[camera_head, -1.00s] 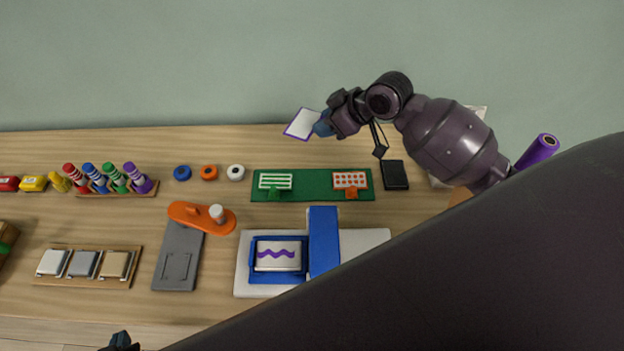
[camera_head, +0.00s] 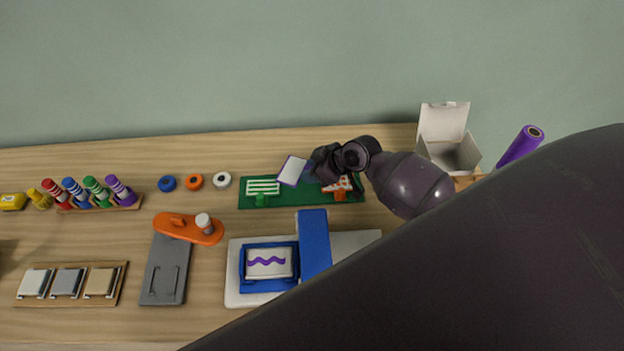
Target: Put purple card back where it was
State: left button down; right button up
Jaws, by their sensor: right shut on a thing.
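The purple card, white with a purple edge (camera_head: 292,170), is held tilted by my right gripper (camera_head: 309,172). It appears just above the back of the green mat (camera_head: 290,201), between two standing cards. The card with green stripes (camera_head: 263,187) stands in a green holder at the mat's left. The card with an orange pattern (camera_head: 337,188) stands in an orange holder at the mat's right, partly hidden by my gripper. Whether the purple card touches the mat I cannot tell. My left gripper is not in view.
A blue press on a white base (camera_head: 314,245) holds a card with a purple wave (camera_head: 268,263) in front of the mat. Tape rolls (camera_head: 194,182) lie left of the mat. An open white box (camera_head: 450,150) stands at the back right. My own arm covers the lower right.

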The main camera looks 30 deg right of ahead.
aim_at(312, 188)
jog(key=shift+f, duration=1.95)
jog(key=shift+f+b, duration=0.1)
jog(key=shift+b, duration=0.2)
jog(key=shift+f, duration=0.25)
jog(key=o, duration=1)
jog(key=shift+c, duration=0.2)
jog(key=shift+r, duration=0.1)
